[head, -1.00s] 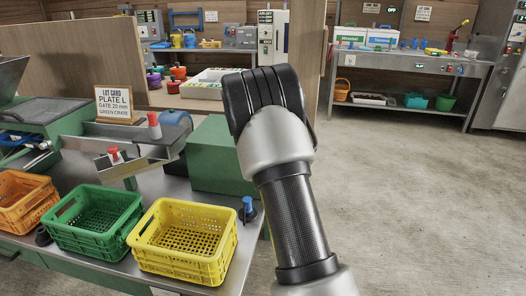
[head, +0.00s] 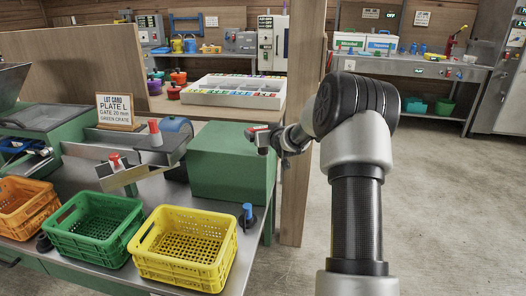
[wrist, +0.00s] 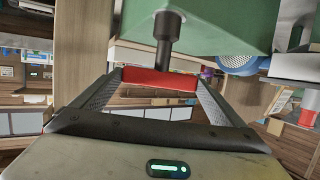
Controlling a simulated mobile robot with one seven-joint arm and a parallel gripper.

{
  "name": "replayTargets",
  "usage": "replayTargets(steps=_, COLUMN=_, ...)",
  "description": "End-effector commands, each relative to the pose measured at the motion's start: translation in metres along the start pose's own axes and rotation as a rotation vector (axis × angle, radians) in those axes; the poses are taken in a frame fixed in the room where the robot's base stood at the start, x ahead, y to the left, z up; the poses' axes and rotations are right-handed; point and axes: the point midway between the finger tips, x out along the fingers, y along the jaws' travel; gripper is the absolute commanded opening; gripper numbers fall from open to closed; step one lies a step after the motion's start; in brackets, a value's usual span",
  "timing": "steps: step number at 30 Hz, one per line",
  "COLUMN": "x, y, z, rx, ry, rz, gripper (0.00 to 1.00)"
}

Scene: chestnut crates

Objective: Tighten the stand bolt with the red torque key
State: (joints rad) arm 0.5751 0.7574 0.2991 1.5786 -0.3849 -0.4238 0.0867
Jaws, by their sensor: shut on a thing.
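The red torque key has a red cross handle (wrist: 145,79) and a dark shaft with a wider dark end (wrist: 168,25), seen in the wrist view. My gripper (wrist: 156,82) is shut on the handle, with a finger at each end of it. In the head view my gripper (head: 268,139) is held up by the right end of the green housing (head: 232,165), and a bit of the key's red (head: 257,130) shows there. The shaft's end overlaps the green surface in the wrist view; I cannot tell whether it touches. I cannot make out the stand bolt for certain.
A yellow crate (head: 136,257), a green crate (head: 58,235) and an orange crate (head: 8,222) line the bench front. A blue-topped post (head: 247,213) stands right of them. Red knobs (head: 155,132) rise from the metal chute. A wooden partition (head: 296,200) stands close behind my gripper.

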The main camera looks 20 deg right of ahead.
Motion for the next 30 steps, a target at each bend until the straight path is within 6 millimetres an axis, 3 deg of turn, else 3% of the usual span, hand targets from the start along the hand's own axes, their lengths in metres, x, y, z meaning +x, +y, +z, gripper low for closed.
replayTargets(steps=14, x=-0.0011, y=0.0008, z=-0.0025, rx=-0.015, ry=0.005, rz=-0.047, gripper=0.58)
replayTargets(steps=30, x=0.0, y=-0.0038, z=-0.0008, rx=0.016, ry=0.006, rz=0.057, gripper=0.58)
